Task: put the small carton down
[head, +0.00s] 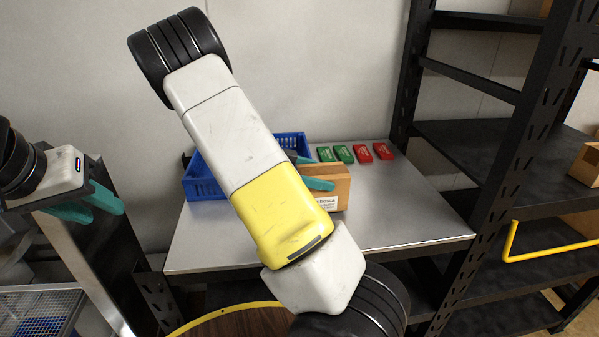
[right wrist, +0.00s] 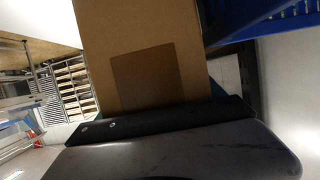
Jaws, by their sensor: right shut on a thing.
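The small carton (head: 341,190) is a brown box with a white label, over the right-centre of the metal table in the head view. My right gripper (head: 318,184) is shut on it, with a teal finger across its front. My right arm hides the carton's left part. In the right wrist view the carton (right wrist: 140,40) fills the space beyond the gripper (right wrist: 135,112). I cannot tell whether its underside touches the table. My left gripper (head: 90,206) is at the far left, away from the table, with its teal fingers apart and nothing between them.
The metal table (head: 400,215) has free room right of the carton. A blue crate (head: 197,181) stands behind my arm at the left. Green packs (head: 343,154) and red packs (head: 381,151) lie along the back. A black shelf rack (head: 500,150) rises at the right.

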